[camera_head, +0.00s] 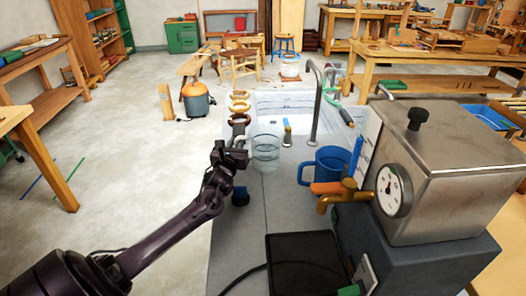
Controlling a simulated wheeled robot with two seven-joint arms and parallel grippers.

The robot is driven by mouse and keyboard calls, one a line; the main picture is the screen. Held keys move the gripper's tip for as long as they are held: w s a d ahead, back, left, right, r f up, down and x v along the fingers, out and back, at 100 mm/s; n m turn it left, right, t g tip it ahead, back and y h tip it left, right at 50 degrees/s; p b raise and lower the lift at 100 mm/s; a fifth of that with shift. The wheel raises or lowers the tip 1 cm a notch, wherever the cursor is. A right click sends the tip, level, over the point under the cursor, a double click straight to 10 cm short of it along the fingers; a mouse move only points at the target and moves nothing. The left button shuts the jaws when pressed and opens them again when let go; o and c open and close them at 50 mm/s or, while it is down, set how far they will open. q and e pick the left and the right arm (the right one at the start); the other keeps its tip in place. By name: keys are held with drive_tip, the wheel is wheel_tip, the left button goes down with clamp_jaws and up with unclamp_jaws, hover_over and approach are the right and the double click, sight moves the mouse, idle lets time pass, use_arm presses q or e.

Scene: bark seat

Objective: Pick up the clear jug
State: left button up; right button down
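The clear jug (266,153) stands upright on the grey counter, just in front of the sink. Its pale handle faces left, toward my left gripper (230,153). The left gripper is at the handle, on the jug's left side. The fingers and handle overlap in the picture and are small, so I cannot tell whether the fingers are shut on the handle or only beside it. My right gripper is not in view.
A blue jug (328,167) stands to the right, near the orange tap (338,192) of a metal boiler (450,150). A sink (285,103) with a tall faucet (316,100) lies behind. A small dark blue item (240,197) sits at the counter's left edge. A black tray (305,262) lies in front.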

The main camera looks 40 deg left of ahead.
use_arm(q)
clamp_jaws()
drive_tip(key=shift+r, duration=0.1)
